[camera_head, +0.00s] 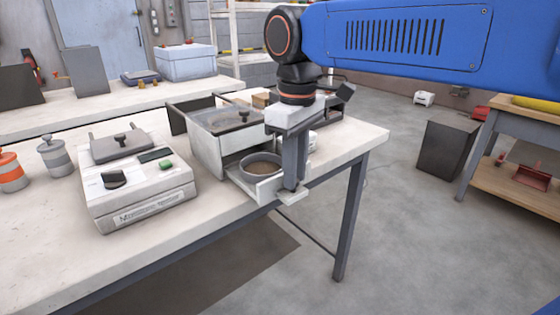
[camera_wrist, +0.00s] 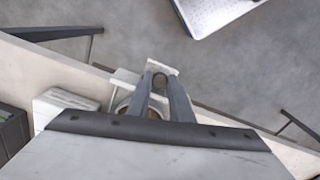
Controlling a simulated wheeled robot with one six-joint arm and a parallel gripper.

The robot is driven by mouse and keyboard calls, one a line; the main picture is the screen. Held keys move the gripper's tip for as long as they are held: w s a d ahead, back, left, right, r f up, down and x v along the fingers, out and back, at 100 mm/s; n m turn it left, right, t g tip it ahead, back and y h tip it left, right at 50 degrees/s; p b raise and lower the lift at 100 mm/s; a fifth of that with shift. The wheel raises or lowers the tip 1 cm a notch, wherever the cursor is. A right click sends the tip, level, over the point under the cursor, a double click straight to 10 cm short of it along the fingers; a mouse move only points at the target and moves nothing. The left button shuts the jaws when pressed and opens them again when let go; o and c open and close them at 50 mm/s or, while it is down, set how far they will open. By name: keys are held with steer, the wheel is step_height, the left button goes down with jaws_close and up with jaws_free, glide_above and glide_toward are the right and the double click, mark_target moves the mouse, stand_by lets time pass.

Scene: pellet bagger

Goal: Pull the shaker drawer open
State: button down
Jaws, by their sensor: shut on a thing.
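The shaker (camera_head: 207,150) is a light grey box with a clear-topped lid on the workbench. Its drawer (camera_head: 237,178) stands out from the front, toward the bench edge. A round grey pan (camera_head: 262,166) with brown contents sits in the drawer. My gripper (camera_head: 290,193) points down at the drawer's front end, with its jaws shut on the drawer handle. In the wrist view the two grey fingers (camera_wrist: 161,75) close around the pale front piece of the drawer (camera_wrist: 122,78). The grip itself is partly hidden by the fingers.
A grey bench instrument (camera_head: 140,190) with a green button stands left of the shaker. Grey and orange jars (camera_head: 54,157) stand further left. Open floor (camera_head: 420,220) lies in front and to the right of the bench. A dark bin (camera_head: 447,147) stands on the floor at right.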

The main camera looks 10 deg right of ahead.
steer(key=shift+s+d, duration=0.45)
steer(key=shift+s, duration=0.25)
steer(key=c, duration=1.6)
jaws_free()
steer(key=shift+r, duration=0.1)
step_height(320, 180, up, 17)
steer(key=shift+r, duration=0.1)
steer(key=s+d+f+m+t, duration=0.1)
steer(key=s+d+f+m, duration=0.2)
steer(key=d+f, duration=0.3)
steer(key=s+d+f+m+t, duration=0.2)
steer(key=d+f, duration=0.5)
steer(key=f, duration=0.9)
steer(key=s+d+f+m+t, duration=0.1)
steer(key=s+d+f+m, duration=0.3)
steer(key=f, duration=0.8)
steer(key=shift+s+d+f+m+t, duration=0.1)
steer(key=shift+s+d+m+t, duration=0.1)
steer(key=shift+d, duration=0.5)
steer(key=shift+s+d+m+t, duration=0.2)
steer(key=shift+d, duration=0.5)
